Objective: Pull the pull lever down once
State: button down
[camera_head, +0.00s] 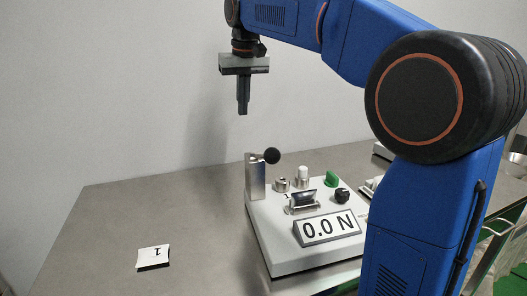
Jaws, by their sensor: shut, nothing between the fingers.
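The pull lever is at the back left of a white control box (275,240). It shows as a silver upright housing (256,178) with a black ball knob (272,156) sticking out to the right near its top. My gripper (243,110) is shut and empty, pointing straight down. In the picture it is above and a little left of the knob, apart from it. The exact depth between them is hard to tell.
The box carries a silver key switch (282,184), a white-topped button (302,174), a green knob (332,179), a black knob (342,195) and a display reading 0.0 N (328,227). A card marked 1 (153,257) lies on the grey table (110,215), otherwise clear at left.

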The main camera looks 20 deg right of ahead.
aim_at(272, 156)
jog(key=k+l, duration=0.3)
jog(key=k, duration=0.15)
jog(key=k+l, duration=0.3)
jog(key=k, duration=0.15)
